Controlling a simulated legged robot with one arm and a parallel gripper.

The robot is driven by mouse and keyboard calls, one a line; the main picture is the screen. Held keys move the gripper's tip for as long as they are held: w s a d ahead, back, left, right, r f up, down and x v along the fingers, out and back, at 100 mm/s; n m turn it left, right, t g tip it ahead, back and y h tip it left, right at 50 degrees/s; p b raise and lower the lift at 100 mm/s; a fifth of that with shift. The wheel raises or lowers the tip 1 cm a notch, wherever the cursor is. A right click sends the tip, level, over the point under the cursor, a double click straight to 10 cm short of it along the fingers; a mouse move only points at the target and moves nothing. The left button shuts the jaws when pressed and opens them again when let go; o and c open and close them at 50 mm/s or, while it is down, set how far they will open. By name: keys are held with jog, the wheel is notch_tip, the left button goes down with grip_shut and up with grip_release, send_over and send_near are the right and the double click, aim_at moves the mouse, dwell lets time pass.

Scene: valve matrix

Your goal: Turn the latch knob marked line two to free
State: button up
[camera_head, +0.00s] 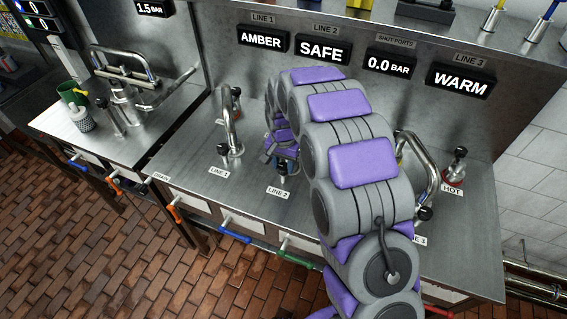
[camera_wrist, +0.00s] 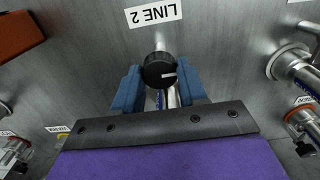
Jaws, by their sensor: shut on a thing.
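The latch knob (camera_wrist: 159,70) is black and round with a white mark pointing right in the wrist view. It stands by the LINE 2 label (camera_wrist: 153,13) on the steel surface. My gripper (camera_wrist: 159,88) has a blue finger on each side of the knob and is shut on it. The LINE 2 display (camera_head: 323,49) reads SAFE.
The LINE 1 tap (camera_head: 230,125) stands left of my arm and the LINE 3 tap (camera_head: 420,165) right of it. The LINE 1 display (camera_head: 263,39) reads AMBER and the LINE 3 display (camera_head: 461,80) reads WARM. Bare steel bench (camera_head: 190,150) lies left of LINE 1.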

jog(key=shift+n, duration=0.3)
jog(key=n+p, duration=0.2)
jog(key=shift+r+n+p, duration=0.2)
jog(key=shift+n+p, duration=0.1)
jog(key=shift+p, duration=0.05)
jog(key=n+p, duration=0.3)
jog(key=n, duration=0.2)
jog(key=shift+a+f, duration=0.1)
jog(key=n+p, duration=0.2)
jog(key=n, duration=0.2)
jog(key=shift+n, duration=0.4)
jog(key=shift+n+p, duration=0.6)
jog(key=shift+n, duration=1.9)
jog(key=o, duration=1.1)
jog(key=shift+f, duration=0.1)
jog(key=shift+c, duration=0.2)
